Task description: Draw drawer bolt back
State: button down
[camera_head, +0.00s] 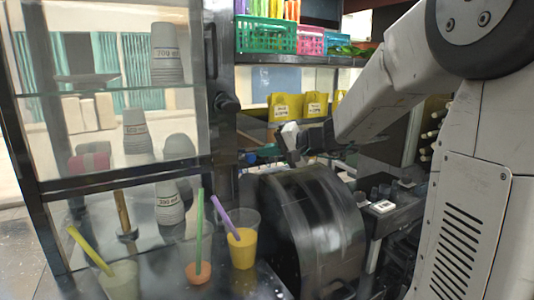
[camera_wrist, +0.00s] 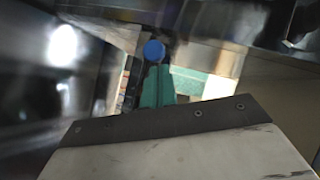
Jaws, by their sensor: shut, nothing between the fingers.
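My arm reaches in from the right in the head view. My gripper (camera_head: 291,143) is at its end, small and blurred, just above and behind the dark rounded press drum (camera_head: 310,225). It looks shut, with nothing seen in it. In the wrist view, a blue round knob (camera_wrist: 154,50) stands beyond a pale plate with a dark bolted edge, with a teal piece (camera_wrist: 158,87) below it. I cannot tell whether this knob belongs to the drawer bolt. The drawer and its bolt cannot be made out for sure in either view.
A glass cabinet (camera_head: 224,130) with stacked cups stands at the left. The space around my gripper is crowded.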

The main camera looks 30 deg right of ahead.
jog(key=w+d+v, duration=0.1)
jog(key=v, duration=1.1)
jog(key=shift+d+r, duration=0.35)
jog(key=shift+d, duration=0.1)
